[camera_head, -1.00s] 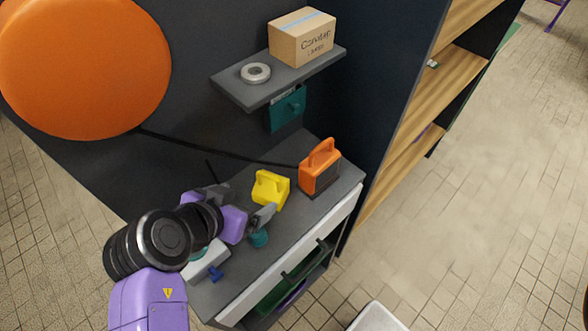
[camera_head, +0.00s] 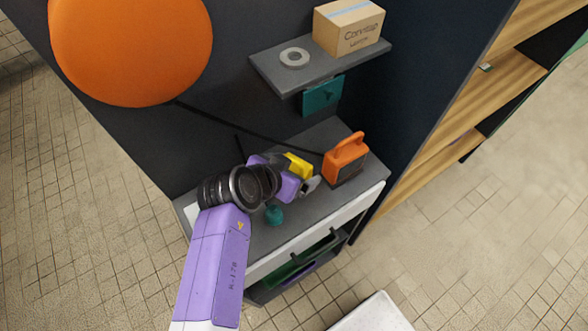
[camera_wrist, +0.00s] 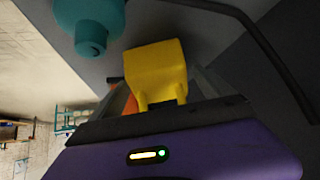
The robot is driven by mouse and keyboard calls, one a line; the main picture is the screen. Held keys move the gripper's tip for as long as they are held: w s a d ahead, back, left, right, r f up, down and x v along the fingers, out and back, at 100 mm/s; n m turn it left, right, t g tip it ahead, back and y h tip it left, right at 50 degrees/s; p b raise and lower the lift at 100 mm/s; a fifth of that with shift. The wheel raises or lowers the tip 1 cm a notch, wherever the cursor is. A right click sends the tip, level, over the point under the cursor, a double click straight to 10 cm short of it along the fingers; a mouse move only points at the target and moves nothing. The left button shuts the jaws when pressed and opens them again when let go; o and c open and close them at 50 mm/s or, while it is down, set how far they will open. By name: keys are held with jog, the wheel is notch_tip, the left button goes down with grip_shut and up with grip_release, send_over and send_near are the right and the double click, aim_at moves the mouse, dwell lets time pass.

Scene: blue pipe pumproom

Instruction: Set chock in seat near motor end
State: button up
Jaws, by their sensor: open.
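The yellow chock (camera_head: 298,163) is on the grey bench and is partly hidden behind my gripper in the head view. In the wrist view the chock (camera_wrist: 155,72) is straight ahead, with its handle side toward my gripper. My gripper (camera_head: 308,183) is open, with its fingers at either side of the chock in the wrist view (camera_wrist: 160,92). I cannot tell whether they touch it. I cannot make out the seat or the motor end in these views.
An orange box-shaped item with a handle (camera_head: 345,160) stands right of the chock. A teal knob (camera_head: 274,215) is on the bench near my gripper. A shelf (camera_head: 272,70) above carries a ring (camera_head: 294,57) and a cardboard box (camera_head: 348,27).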

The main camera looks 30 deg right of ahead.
jog(key=shift+c, duration=0.2)
jog(key=c, duration=1.9)
jog(key=shift+r, duration=0.1)
